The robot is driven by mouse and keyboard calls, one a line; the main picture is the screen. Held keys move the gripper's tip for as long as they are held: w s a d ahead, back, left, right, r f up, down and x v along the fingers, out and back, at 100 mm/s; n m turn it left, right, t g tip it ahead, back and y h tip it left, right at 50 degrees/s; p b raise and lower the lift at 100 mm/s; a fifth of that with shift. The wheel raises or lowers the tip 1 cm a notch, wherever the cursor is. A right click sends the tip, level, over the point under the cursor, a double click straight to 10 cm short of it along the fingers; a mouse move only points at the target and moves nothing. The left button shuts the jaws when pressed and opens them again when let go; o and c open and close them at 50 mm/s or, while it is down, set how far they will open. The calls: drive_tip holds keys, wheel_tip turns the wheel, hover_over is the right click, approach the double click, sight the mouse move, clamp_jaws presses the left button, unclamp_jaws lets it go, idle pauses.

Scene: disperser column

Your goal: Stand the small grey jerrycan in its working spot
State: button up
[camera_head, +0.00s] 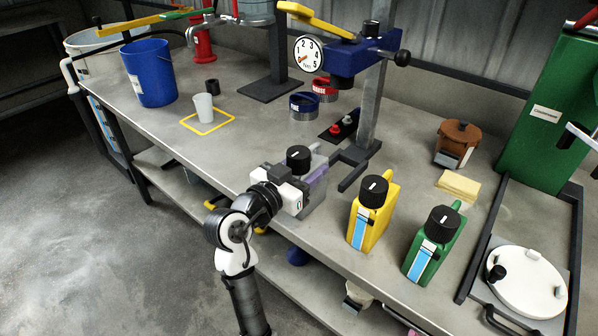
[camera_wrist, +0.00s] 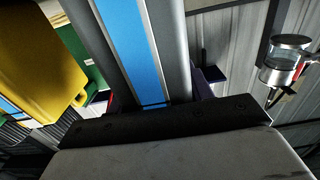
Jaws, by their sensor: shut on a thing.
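The small grey jerrycan (camera_head: 316,197) has a black cap and stands upright by the table's front edge, left of the yellow jerrycan (camera_head: 372,213). My gripper (camera_head: 309,180) is shut on its body from the front left. In the wrist view the grey jerrycan (camera_wrist: 180,40) fills the middle, with a blue label strip facing the camera. Its base is partly hidden by my gripper, and I cannot tell whether it touches the table. The green jerrycan (camera_head: 434,243) stands to the right of the yellow one. No marked spot shows under the grey jerrycan.
The disperser column (camera_head: 372,100) stands behind, with its dark forked foot (camera_head: 355,165) close behind the grey jerrycan. A yellow sponge (camera_head: 458,186) and brown pot (camera_head: 459,140) lie to the right. A white cup (camera_head: 204,107) stands in a yellow outline, near a blue bucket (camera_head: 149,75).

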sight(315, 160)
drive_tip(key=shift+x, duration=1.6)
drive_tip(key=shift+b, duration=0.45)
idle(0.5)
drive_tip(key=x, duration=1)
idle(3.5)
drive_tip(key=o, duration=1.3)
drive_tip(key=shift+r, duration=0.1)
drive_tip(key=shift+o, duration=0.6)
